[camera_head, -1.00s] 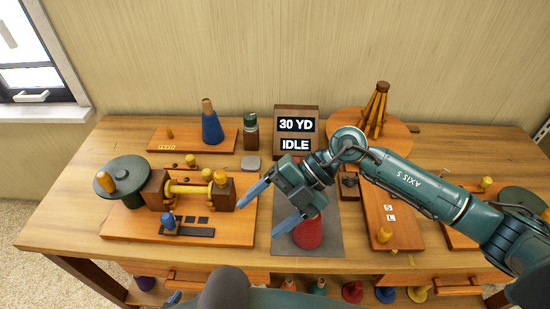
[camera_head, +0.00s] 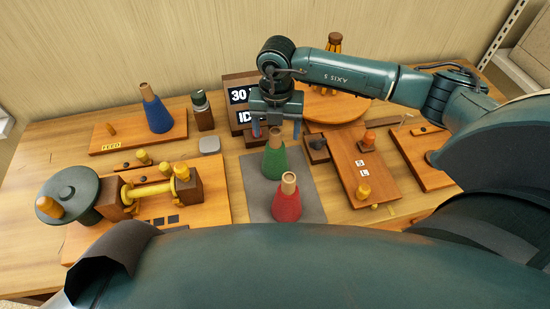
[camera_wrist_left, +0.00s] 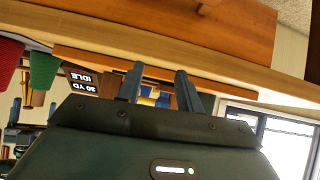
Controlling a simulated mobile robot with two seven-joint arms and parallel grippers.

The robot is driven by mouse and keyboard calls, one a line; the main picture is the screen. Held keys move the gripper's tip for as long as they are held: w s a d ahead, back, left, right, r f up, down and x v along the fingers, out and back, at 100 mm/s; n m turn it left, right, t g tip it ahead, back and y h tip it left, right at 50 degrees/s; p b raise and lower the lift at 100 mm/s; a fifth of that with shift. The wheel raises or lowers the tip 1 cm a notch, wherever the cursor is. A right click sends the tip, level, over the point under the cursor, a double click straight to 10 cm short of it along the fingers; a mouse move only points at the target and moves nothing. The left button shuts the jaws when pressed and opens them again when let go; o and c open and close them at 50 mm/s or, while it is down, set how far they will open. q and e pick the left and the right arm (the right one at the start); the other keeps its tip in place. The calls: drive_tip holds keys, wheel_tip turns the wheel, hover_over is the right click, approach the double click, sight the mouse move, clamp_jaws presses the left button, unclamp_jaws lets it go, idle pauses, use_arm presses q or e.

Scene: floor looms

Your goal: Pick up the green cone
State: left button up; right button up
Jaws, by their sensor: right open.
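The green cone (camera_head: 274,160) stands upright on the grey mat (camera_head: 312,192), behind the red cone (camera_head: 287,205). My right gripper (camera_head: 277,131) points down over the green cone, with its blue fingers open on either side of the cone's tan top. I cannot tell whether they touch it. My left gripper (camera_wrist_left: 158,80) shows in the left wrist view with its two fingers apart and nothing between them. That view is upside down; the green cone (camera_wrist_left: 43,70) and part of the red cone (camera_wrist_left: 10,60) show at its left.
A blue cone (camera_head: 157,112) stands on the feed board (camera_head: 110,141). The sign (camera_head: 238,95) is just behind and left of my right gripper. A dark block (camera_head: 316,149) and a board with pegs (camera_head: 352,170) stand close right. A winder (camera_head: 148,192) is at left.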

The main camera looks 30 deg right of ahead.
sight(275, 142)
wheel_tip(275, 142, down, 5)
drive_tip(key=b, duration=0.3)
drive_tip(key=shift+w+a+r, duration=0.1)
drive_tip(key=shift+r, duration=0.05)
drive_tip(key=shift+f+b, duration=0.3)
use_arm(q)
drive_tip(key=shift+w+d+f+t+h, duration=0.25)
drive_tip(key=shift+w+d+t+h, duration=0.1)
drive_tip(key=shift+d, duration=0.25)
use_arm(e)
drive_tip(key=shift+r, duration=0.15)
clamp_jaws()
